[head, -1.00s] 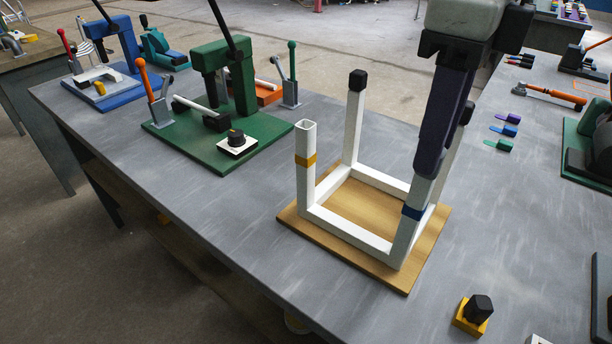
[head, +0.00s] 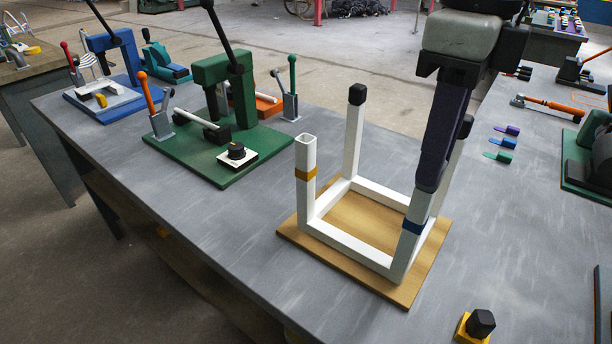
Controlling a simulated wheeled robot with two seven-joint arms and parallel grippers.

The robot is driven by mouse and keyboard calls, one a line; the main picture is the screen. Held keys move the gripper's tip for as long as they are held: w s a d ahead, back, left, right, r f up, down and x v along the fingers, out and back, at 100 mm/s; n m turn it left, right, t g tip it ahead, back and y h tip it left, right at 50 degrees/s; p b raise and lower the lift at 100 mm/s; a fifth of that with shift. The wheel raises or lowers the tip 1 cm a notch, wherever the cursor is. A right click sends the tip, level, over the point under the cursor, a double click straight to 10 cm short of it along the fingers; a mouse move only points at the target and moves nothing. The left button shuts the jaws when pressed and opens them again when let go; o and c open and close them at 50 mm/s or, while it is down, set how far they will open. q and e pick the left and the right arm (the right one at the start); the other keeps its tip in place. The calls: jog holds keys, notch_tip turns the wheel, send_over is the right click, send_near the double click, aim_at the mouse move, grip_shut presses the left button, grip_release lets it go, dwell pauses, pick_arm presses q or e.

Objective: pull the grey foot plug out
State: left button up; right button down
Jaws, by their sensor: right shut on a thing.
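The white chair frame (head: 345,243) stands legs up on a wooden board (head: 417,289). Its front left leg (head: 306,190) has a yellow band and an open, hollow top. The back leg (head: 353,140) has a black foot plug (head: 357,94). The front right leg (head: 415,205) has a blue band. My right gripper (head: 428,184) points down at this leg's top and is shut there. The grey foot plug itself is hidden by the fingers. Another black-tipped leg (head: 464,128) stands partly behind the gripper. My left gripper is out of view.
A green press (head: 225,110) and a blue press (head: 112,60) stand at left. A yellow block with a black plug (head: 480,322) is at front right. Small coloured tags (head: 502,142) and an orange-handled hammer (head: 550,104) lie at right.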

jog(key=shift+r+p, duration=1.15)
jog(key=shift+r, duration=0.35)
jog(key=shift+r+p, duration=1)
jog(key=shift+r, duration=0.2)
